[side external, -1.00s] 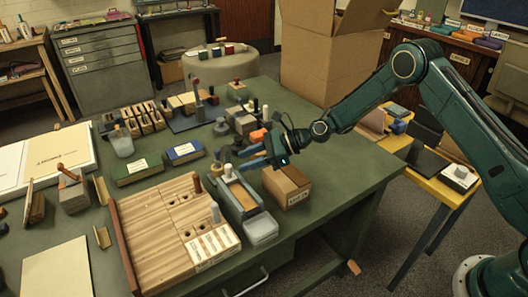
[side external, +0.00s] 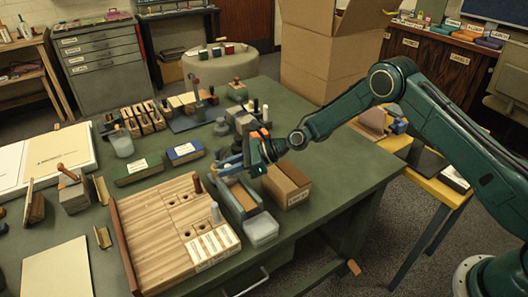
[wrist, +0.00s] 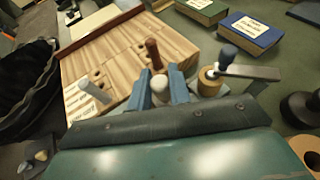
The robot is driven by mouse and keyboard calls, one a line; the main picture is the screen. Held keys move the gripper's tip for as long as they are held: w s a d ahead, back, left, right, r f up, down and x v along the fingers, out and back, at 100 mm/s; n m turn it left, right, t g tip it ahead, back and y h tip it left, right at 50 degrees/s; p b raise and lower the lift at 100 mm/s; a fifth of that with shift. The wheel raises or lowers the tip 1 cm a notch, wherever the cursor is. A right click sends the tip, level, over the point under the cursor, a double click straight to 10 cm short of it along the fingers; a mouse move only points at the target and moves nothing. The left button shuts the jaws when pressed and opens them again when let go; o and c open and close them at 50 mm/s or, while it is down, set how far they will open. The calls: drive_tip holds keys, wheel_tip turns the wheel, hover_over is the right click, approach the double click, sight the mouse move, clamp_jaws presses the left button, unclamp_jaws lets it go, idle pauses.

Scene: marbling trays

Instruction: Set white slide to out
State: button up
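A small white knob (wrist: 158,84) stands between the two blue fingers of my gripper (wrist: 160,88) in the wrist view. It appears to belong to the narrow blue-grey box with a wooden inside (side external: 240,198), beside the wooden peg board. I cannot tell which way the slide is set, as my gripper hides the knob in the side view. In that view my gripper (side external: 234,164) is low over the far end of the box. Its fingers flank the knob closely; whether they press on it is not clear.
The wooden board (side external: 165,232) with pegs lies to the left. A cardboard box (side external: 290,190) stands close to the right. A clear container (side external: 261,230) sits in front. Green (side external: 138,169) and blue (side external: 185,152) labelled boxes lie behind left. A round wooden post (wrist: 209,84) stands close to one finger.

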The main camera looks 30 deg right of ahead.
sight(239, 191)
clamp_jaws()
drive_tip(key=shift+s, duration=2.6)
drive_tip(key=o, duration=0.6)
unclamp_jaws()
drive_tip(key=shift+d, duration=0.1)
